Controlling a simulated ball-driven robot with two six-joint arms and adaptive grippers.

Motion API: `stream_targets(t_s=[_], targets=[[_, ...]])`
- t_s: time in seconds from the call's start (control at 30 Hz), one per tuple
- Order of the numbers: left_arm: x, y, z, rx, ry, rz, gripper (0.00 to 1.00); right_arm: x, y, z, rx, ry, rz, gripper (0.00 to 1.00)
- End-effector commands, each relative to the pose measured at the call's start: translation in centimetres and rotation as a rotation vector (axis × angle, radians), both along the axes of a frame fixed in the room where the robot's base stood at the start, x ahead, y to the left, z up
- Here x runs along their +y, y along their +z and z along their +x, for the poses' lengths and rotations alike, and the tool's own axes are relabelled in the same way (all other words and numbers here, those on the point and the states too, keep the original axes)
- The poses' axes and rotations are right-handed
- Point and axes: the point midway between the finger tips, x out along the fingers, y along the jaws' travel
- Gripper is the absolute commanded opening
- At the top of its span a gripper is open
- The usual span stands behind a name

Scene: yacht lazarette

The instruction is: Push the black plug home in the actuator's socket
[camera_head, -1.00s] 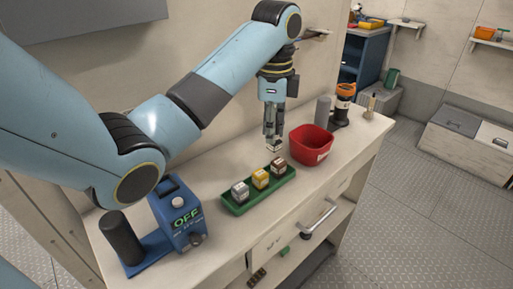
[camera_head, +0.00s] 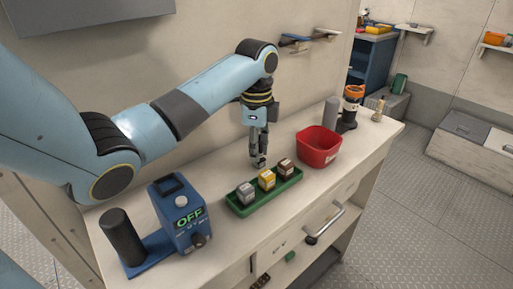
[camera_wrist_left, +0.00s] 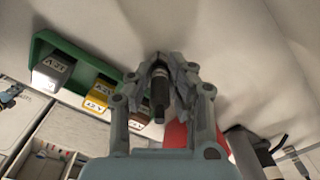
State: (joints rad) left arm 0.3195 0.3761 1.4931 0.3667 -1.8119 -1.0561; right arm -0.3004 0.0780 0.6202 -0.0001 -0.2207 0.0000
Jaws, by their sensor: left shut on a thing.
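My left gripper (camera_head: 259,163) points down above the bench, just behind the green tray. In the left wrist view my left gripper (camera_wrist_left: 160,70) is shut on a dark cylindrical piece, seemingly the black plug (camera_wrist_left: 160,92), with a paler band near its top. In the head view the plug is too small to make out between the fingers. I cannot tell which thing is the actuator; no socket shows clearly. My right gripper is out of view.
The green tray (camera_head: 243,210) holds a grey, a yellow and a brown block. A red bin (camera_head: 318,147) stands right of the gripper, with a grey cylinder (camera_head: 331,112) and an orange-topped dark item (camera_head: 351,106) behind. Bare bench lies between the blue unit and tray.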

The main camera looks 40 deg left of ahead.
Motion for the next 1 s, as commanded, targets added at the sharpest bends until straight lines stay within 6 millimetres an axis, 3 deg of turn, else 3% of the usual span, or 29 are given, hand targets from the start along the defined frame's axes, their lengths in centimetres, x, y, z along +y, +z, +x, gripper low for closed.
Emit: stream_targets(t_s=[0.03, 0.07, 0.23, 0.5, 0.63, 0.9, 1.0], targets=[[0.0, -0.2, 0.0, 0.001, 0.0, -0.001, 0.0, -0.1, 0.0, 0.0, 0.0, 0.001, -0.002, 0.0], [0.0, -0.2, 0.0, 0.001, 0.0, -0.001, 0.2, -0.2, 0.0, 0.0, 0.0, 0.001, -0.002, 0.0], [0.0, -0.2, 0.0, 0.001, 0.0, -0.001, 0.41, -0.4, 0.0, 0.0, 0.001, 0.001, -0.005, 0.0], [0.0, -0.1, 0.0, 0.0, 0.0, 0.0, 0.41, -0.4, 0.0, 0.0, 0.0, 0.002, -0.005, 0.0], [0.0, 1.1, 0.1, -0.003, -0.001, 0.002, 0.41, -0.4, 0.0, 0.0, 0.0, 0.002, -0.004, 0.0], [0.0, 7.3, 0.1, -0.005, -0.001, 0.002, 0.41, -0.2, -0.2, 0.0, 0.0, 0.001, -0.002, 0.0], [0.0, 9.7, 0.0, 0.001, 0.001, -0.001, 0.41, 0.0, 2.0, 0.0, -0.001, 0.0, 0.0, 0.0]])
